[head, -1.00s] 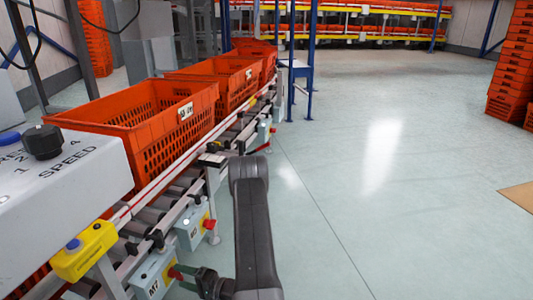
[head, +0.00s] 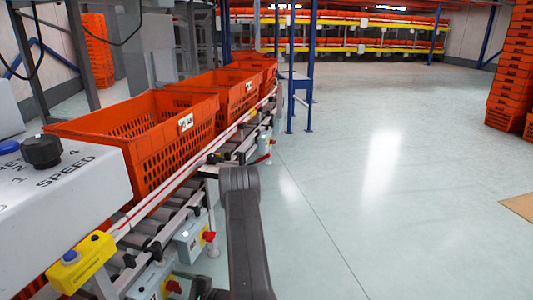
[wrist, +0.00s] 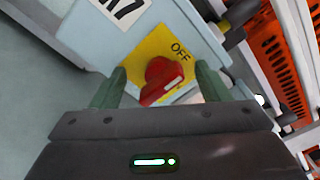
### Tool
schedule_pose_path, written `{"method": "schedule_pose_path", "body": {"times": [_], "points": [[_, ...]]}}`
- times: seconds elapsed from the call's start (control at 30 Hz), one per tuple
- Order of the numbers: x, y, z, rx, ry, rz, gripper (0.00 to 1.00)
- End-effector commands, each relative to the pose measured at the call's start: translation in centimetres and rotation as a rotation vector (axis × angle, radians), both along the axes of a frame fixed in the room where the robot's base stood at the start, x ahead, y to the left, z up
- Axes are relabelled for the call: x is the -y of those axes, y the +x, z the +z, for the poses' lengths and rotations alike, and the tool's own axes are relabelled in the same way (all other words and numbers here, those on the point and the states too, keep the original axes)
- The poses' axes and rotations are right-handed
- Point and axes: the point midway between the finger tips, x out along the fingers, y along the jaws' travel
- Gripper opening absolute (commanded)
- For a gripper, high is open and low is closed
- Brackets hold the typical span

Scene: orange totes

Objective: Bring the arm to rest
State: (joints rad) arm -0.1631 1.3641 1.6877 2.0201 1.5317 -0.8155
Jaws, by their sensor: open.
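My gripper (wrist: 162,72) is open in the wrist view, with its two green fingers on either side of a red rotary switch (wrist: 165,80) in the picture. The switch sits on a yellow plate (wrist: 147,48) marked OFF, and its handle lies at a slant. I cannot tell whether the fingers touch it. Nothing else shows between the fingers. In the head view my dark arm link (head: 246,240) hangs beside the conveyor, and the gripper itself is mostly cut off at the bottom edge. The switch box (head: 150,281) with its red knob shows just left of the arm.
Orange totes (head: 160,152) stand in a row on the roller conveyor (head: 128,228) at left. A white SPEED control box (head: 60,215) and a yellow button box (head: 80,262) stand in front. Open floor (head: 400,200) lies to the right, with stacked totes (head: 508,85) beyond.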

Motion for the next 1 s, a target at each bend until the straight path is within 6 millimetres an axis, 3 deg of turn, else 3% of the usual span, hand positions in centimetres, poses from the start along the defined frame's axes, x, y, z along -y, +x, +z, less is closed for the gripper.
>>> {"method": "schedule_pose_path", "body": {"times": [1.0], "points": [[0.07, 0.2, 0.28, -0.736, 0.218, 0.0, 0.69]]}}
